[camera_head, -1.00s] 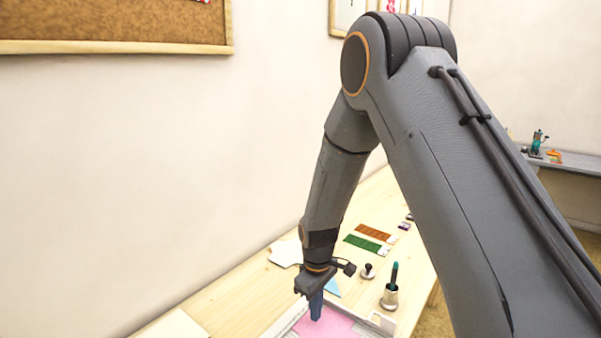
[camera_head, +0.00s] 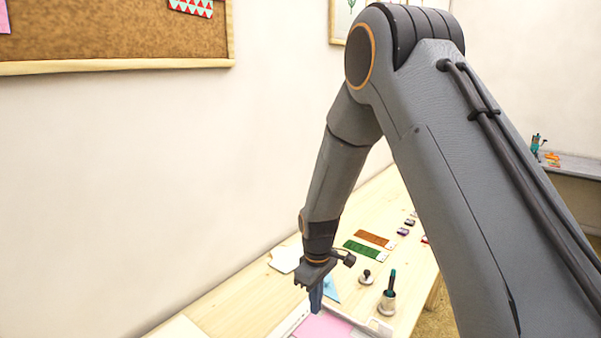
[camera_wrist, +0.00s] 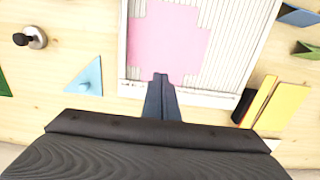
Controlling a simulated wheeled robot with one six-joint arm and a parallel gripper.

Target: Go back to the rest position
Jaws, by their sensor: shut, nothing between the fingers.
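My gripper (camera_head: 316,299) is shut and empty, pointing down over the wooden table at the near edge of a tray with a pink sheet (camera_head: 325,326). In the wrist view the fingers (camera_wrist: 161,98) are together, with the pink sheet (camera_wrist: 165,45) in the white-framed tray (camera_wrist: 225,98) just beyond their tips. A small stamp with a dark knob (camera_head: 366,277) stands on the table to the right; it also shows in the wrist view (camera_wrist: 32,38). Green (camera_head: 364,251) and brown (camera_head: 375,239) flat pads lie farther back.
A cup holding a teal-topped tool (camera_head: 387,301) stands right of the gripper. A light blue triangle (camera_wrist: 86,77) lies beside the tray, and yellow blocks (camera_wrist: 275,104) lie on its other side. A wall with a corkboard (camera_head: 120,32) rises on the left.

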